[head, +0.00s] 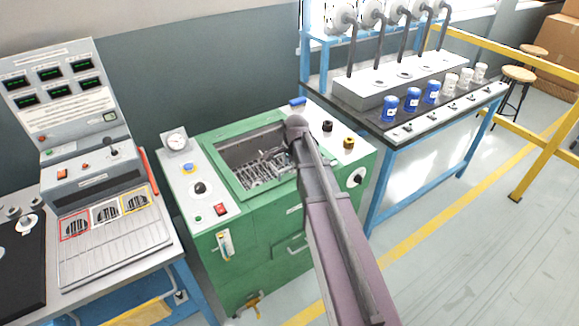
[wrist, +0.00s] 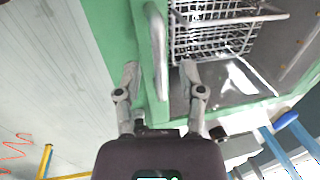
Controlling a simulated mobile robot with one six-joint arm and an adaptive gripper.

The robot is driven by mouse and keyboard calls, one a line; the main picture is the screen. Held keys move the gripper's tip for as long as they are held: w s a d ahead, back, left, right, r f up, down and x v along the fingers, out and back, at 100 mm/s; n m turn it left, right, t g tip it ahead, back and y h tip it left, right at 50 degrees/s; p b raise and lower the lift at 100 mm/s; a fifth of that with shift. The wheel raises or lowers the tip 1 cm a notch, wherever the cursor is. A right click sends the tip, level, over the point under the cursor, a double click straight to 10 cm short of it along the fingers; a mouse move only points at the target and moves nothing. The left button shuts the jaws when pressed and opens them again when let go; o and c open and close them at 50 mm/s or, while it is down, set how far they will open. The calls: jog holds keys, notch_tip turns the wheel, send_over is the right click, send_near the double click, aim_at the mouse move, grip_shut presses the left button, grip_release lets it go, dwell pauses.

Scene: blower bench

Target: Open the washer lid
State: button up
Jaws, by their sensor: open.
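The green washer (head: 275,245) stands in the middle of the head view. Its lid (head: 237,178) appears as a green frame lying flat around a rectangular opening, with a wire basket (head: 262,172) visible inside. Whether glass covers the opening I cannot tell. In the wrist view a pale bar handle (wrist: 156,50) runs along the green frame. The wire basket (wrist: 215,35) shows beyond it. My gripper (wrist: 161,74) is open, its fingertips on either side of the handle's line. Contact cannot be told. In the head view my arm hides the fingers and handle.
A gauge (head: 175,141) and a red switch (head: 220,209) sit on the washer's left top, knobs (head: 349,142) on its right. A control console (head: 75,120) stands left. A bench with blue jars (head: 411,104) stands right. Open floor lies at front right.

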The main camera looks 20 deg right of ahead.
grip_shut()
jog(key=shift+d+r, duration=0.1)
jog(key=shift+r, duration=0.05)
